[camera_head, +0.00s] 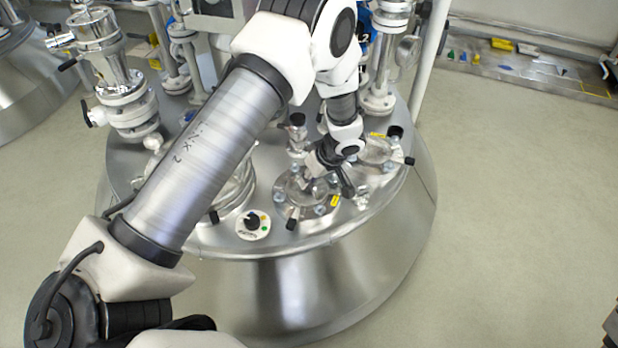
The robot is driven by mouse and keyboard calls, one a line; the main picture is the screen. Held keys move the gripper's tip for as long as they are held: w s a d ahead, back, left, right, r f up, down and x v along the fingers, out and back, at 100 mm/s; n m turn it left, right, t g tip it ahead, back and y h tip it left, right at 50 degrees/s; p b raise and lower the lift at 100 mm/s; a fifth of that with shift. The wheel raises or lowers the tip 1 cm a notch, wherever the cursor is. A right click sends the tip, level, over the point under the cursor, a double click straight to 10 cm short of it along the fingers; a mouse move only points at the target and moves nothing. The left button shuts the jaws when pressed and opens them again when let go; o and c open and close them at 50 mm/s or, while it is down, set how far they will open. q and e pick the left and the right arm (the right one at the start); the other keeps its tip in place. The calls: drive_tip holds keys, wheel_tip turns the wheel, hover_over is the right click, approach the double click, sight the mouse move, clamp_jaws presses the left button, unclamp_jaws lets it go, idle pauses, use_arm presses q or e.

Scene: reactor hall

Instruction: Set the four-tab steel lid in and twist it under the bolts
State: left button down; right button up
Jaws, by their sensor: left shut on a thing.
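The steel lid (297,189) is at the round port (283,207) near the front rim of the steel vessel top. It is small and partly covered by my gripper, and its tabs cannot be made out clearly. Bolts (319,210) stand around the port. My left arm reaches over from the left, and its gripper (331,178) points down at the port, shut on the lid. I cannot tell whether the lid is seated or whether its tabs lie under the bolts. My right gripper is not in view.
A second port (375,152) with a black-tipped lever is just right of the gripper. A round control knob plate (252,224) is to the left. Valves and pipes (378,60) rise behind. My left arm hides the vessel top's middle. The floor at right is clear.

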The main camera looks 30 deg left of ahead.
use_arm(q)
drive_tip(key=shift+r, duration=0.1)
drive_tip(key=n+g, duration=0.1)
drive_tip(key=n, duration=0.3)
drive_tip(key=shift+w+g+b, duration=0.2)
drive_tip(key=shift+g+b, duration=0.15)
drive_tip(key=shift+g, duration=0.05)
drive_tip(key=c, duration=1.1)
unclamp_jaws()
drive_tip(key=shift+h, duration=0.3)
drive_tip(key=shift+s, duration=0.1)
wheel_tip(320, 180, up, 6)
drive_tip(key=p, duration=0.4)
